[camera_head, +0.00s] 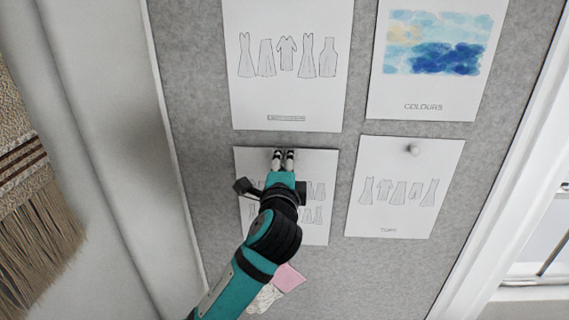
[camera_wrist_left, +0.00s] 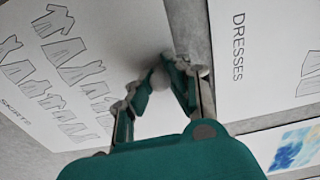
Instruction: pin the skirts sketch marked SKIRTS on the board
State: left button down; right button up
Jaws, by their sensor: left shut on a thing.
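The skirts sketch (camera_head: 249,160) is a white sheet lying against the grey board (camera_head: 200,110), under my left gripper in the head view. Its SKIRTS label and several drawn garments show on the sheet in the left wrist view (camera_wrist_left: 112,30). My left gripper (camera_head: 283,154) is at the top middle of the sheet. In the left wrist view its fingertips (camera_wrist_left: 163,75) are shut on a small pale round pin head (camera_wrist_left: 158,77), close to the sheet's top edge. The pin's point is hidden. My gripper and arm cover the middle of the sketch. My right gripper is out of view.
The dresses sheet (camera_head: 287,95) hangs just above the sketch. The colours sheet (camera_head: 430,85) is at upper right. The tops sheet (camera_head: 400,215) is to the right, with a pale pin (camera_head: 413,149) at its top. Pink paper (camera_head: 288,278) shows below. A fringed textile (camera_head: 40,220) hangs left.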

pick_arm(q)
jog(key=shift+w, duration=0.35)
dwell(0.3)
jog(key=c, duration=1.2)
grip_release()
jog(key=shift+c, duration=0.2)
